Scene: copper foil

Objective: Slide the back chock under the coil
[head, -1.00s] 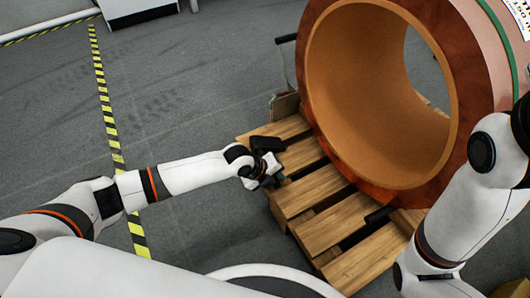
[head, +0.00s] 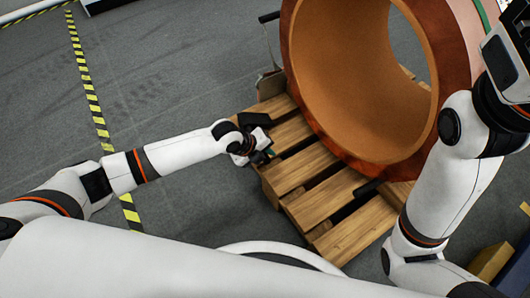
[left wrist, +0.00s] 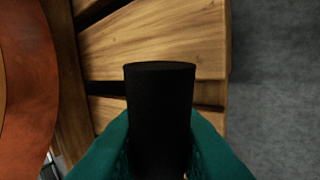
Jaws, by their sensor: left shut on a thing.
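The copper coil (head: 310,95) lies on its side on the wooden pallet (head: 300,172), with its open bore facing me. My left gripper (head: 268,154) is over the pallet's left edge, left of the coil. In the left wrist view its teal fingers are shut on a black chock (left wrist: 160,110), which points away from the fingers over the boards. The coil's copper face (left wrist: 35,85) is left of the chock there, apart from it. Another dark bar (head: 368,188) lies on the pallet by the coil's lower edge. My right arm is at the right; its gripper is out of view.
The pallet has gaps between its boards. Grey floor (head: 170,95) is open to the left, crossed by yellow-black tape (head: 92,95). A thin dark-handled frame (head: 268,50) stands behind the pallet. A yellowish box (head: 490,262) is at the lower right.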

